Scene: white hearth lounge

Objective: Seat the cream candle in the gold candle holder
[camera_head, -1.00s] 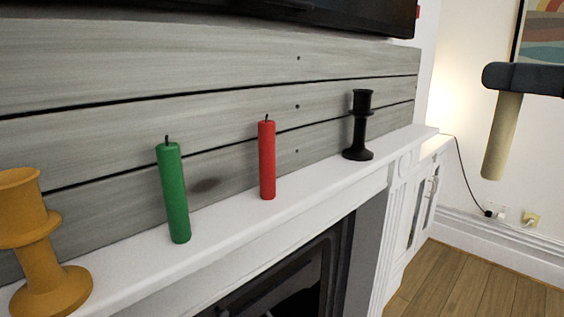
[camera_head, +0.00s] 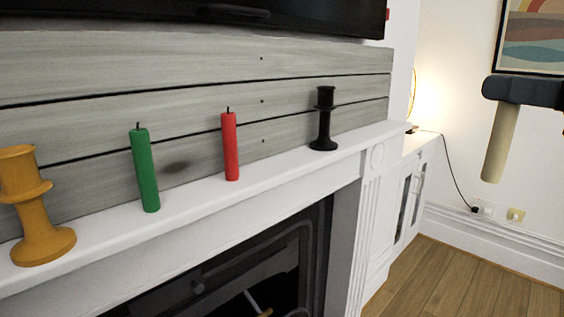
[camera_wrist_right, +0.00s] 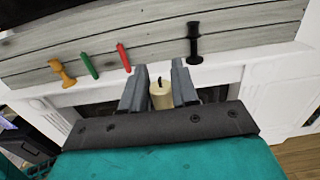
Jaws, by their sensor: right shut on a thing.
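The cream candle (camera_head: 500,143) hangs below my right gripper (camera_head: 520,90) at the right of the head view, tilted slightly and clear of every surface. In the right wrist view the candle (camera_wrist_right: 161,97) sits between the two fingers of my right gripper (camera_wrist_right: 160,88), its dark wick showing. The gold candle holder (camera_head: 38,215) stands upright on the mantel at the far left of the head view. It also shows small at the left of the wrist view (camera_wrist_right: 62,72). The right gripper is far to the right of it. My left gripper is not in view.
A green candle (camera_head: 145,170), a red candle (camera_head: 230,147) and a black candle holder (camera_head: 323,120) stand along the white mantel (camera_head: 187,210). The grey plank wall (camera_head: 190,85) rises behind them, with a dark screen (camera_head: 200,18) above. Open floor (camera_head: 470,280) lies at the right.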

